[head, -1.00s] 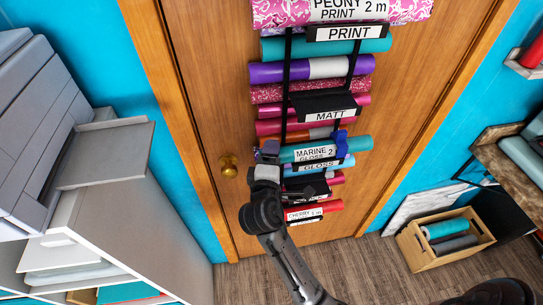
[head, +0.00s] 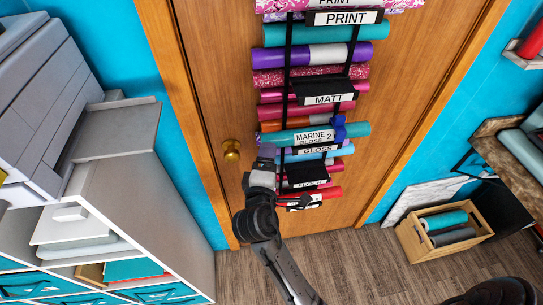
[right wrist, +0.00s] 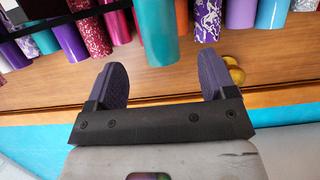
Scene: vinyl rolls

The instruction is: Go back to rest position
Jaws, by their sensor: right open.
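My right gripper (head: 268,152) is in front of the wooden door, by the left end of the teal roll labelled "Marine Gloss 2" (head: 350,130). In the right wrist view its two purple-grey fingers (right wrist: 163,82) stand wide apart with nothing between them. A teal roll (right wrist: 158,28) lies beyond the fingertips there, apart from them as far as I can tell. My right arm reaches up from the bottom of the head view. My left gripper is not in view.
A black rack (head: 287,75) of vinyl rolls hangs on the door (head: 215,70), with a brass knob (head: 231,149) at left. Grey shelving (head: 130,190) stands left. A wooden crate (head: 408,241) holding rolls sits on the floor at right. Bare floor (head: 365,270) lies between.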

